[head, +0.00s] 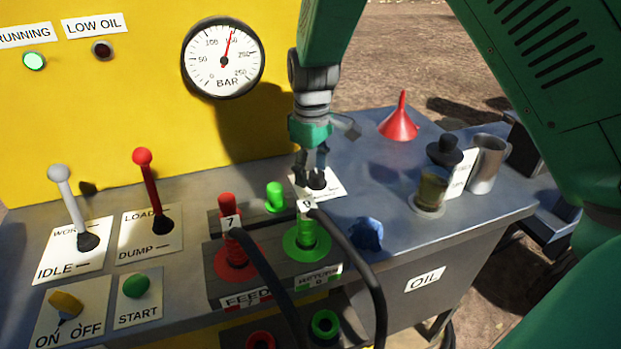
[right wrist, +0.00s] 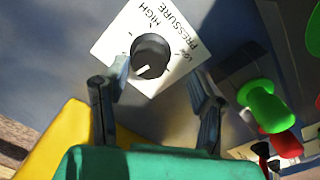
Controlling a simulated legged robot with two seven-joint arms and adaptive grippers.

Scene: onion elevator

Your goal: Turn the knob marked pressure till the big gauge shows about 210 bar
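The big round gauge (head: 223,59) is on the yellow panel. Its red needle points up and slightly right, near the 150 mark. The pressure knob (right wrist: 150,56) is black with a pale pointer line, on a white plate (right wrist: 180,35) marked PRESSURE, HIGH and LOW. The pointer aims toward the lower left in the right wrist view. My right gripper (head: 313,165) points down over the plate, largely covering the knob in the head view. In the right wrist view its fingers (right wrist: 160,85) are apart, the left fingertip close to the knob's edge. My left gripper is not in view.
Left of the knob stand a green cap (head: 275,196), red and green hose couplings (head: 305,236) with black hoses, and two levers (head: 150,185). On the right are a blue rag (head: 367,233), red funnel (head: 399,122), filler (head: 431,190) and metal mug (head: 487,165).

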